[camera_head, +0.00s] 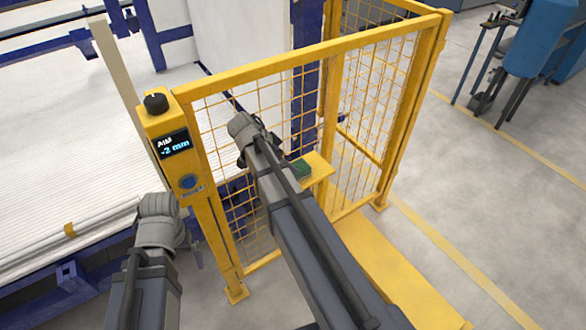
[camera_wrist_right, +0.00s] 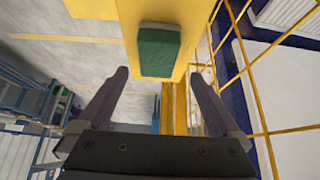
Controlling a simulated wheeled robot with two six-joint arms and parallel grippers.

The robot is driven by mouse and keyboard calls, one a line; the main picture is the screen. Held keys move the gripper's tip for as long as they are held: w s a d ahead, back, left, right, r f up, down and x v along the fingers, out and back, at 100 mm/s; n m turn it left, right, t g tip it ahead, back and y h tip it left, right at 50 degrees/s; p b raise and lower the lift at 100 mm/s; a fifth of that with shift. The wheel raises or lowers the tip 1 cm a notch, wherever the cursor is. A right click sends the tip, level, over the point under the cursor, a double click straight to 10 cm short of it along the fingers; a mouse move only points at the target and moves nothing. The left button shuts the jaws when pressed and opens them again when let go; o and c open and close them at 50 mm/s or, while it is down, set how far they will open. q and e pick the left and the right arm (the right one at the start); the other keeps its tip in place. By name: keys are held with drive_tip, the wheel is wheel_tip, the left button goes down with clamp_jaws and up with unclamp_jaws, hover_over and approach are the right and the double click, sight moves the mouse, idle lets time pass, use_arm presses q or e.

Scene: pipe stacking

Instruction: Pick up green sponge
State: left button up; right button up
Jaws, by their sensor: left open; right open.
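The green sponge (camera_head: 302,169) lies on a small yellow shelf (camera_head: 319,166) on the fence, partly behind my right arm in the head view. In the right wrist view the sponge (camera_wrist_right: 158,53) is dark green with a pale edge, on the yellow shelf (camera_wrist_right: 196,14). My right gripper (camera_wrist_right: 158,73) is open and empty. The sponge shows ahead of it, in line with the gap between its fingers, with no visible contact. My left gripper (camera_head: 190,248) is low at the left by the yellow post, apart from the sponge; its fingers are small and hard to make out.
A yellow mesh fence (camera_head: 290,85) stands around the shelf. White pipes (camera_head: 65,120) fill the left side. Open grey floor (camera_head: 490,220) lies to the right.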

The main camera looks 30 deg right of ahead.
drive_tip(key=b+x, duration=0.2)
drive_tip(key=shift+d+f, duration=0.1)
drive_tip(key=shift+f, duration=0.2)
drive_tip(key=b+x, duration=0.4)
drive_tip(key=x, duration=0.1)
drive_tip(key=shift+s+d, duration=0.1)
drive_tip(key=shift+s, duration=0.05)
drive_tip(key=c, duration=1.3)
drive_tip(key=shift+o, duration=0.2)
drive_tip(key=shift+r, duration=0.15)
wheel_tip(320, 180, up, 10)
drive_tip(key=p, duration=1)
